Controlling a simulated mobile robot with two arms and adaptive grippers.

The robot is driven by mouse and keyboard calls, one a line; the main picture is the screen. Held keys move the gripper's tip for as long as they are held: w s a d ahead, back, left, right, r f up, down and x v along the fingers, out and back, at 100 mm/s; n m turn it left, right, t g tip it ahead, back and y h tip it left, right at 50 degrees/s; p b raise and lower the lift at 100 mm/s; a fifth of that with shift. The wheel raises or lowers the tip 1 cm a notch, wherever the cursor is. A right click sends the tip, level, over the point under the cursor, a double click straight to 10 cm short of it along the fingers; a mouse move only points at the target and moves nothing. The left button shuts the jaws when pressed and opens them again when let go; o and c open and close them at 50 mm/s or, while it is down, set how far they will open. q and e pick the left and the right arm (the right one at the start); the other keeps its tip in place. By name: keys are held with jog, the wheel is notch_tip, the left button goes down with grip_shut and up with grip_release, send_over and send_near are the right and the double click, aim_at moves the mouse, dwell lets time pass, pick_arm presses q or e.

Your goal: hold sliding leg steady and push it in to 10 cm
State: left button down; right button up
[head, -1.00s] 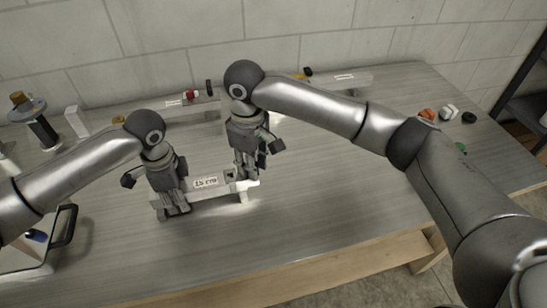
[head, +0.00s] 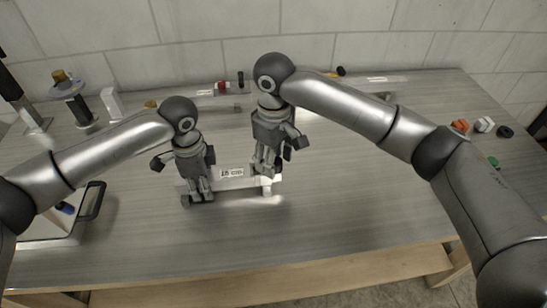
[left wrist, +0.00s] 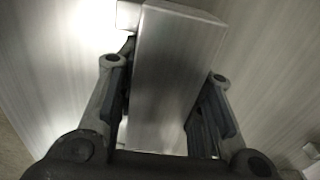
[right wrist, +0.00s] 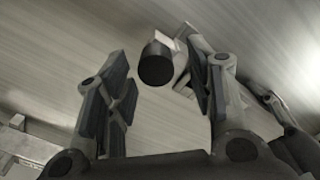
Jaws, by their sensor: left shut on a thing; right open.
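The sliding leg (head: 231,174) is a silver square profile lying across the bench. It has a white label that seems to read 15 cm and a pale piece at its right end. My left gripper (head: 198,194) is shut on the leg's left part; in the left wrist view the profile (left wrist: 172,70) lies between its fingers. My right gripper (head: 266,168) is open at the leg's right end. In the right wrist view a black round end piece (right wrist: 156,64) shows between its spread fingers; I cannot tell whether they touch it. The fingers partly hide both ends.
Another silver profile (head: 375,82) lies along the back near the wall, with small red and dark pieces (head: 222,88) beside it. A stand with an orange-brown top (head: 62,77) is at the back left. A tray (head: 95,200) is at the left. Small coloured pieces (head: 460,126) lie at the right. The front bench is clear.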

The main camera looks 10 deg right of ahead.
notch_tip(320, 180, up, 12)
jog(key=shift+f, duration=0.2)
pick_arm(q)
jog(key=shift+a, duration=0.1)
jog(key=c, duration=0.9)
grip_release()
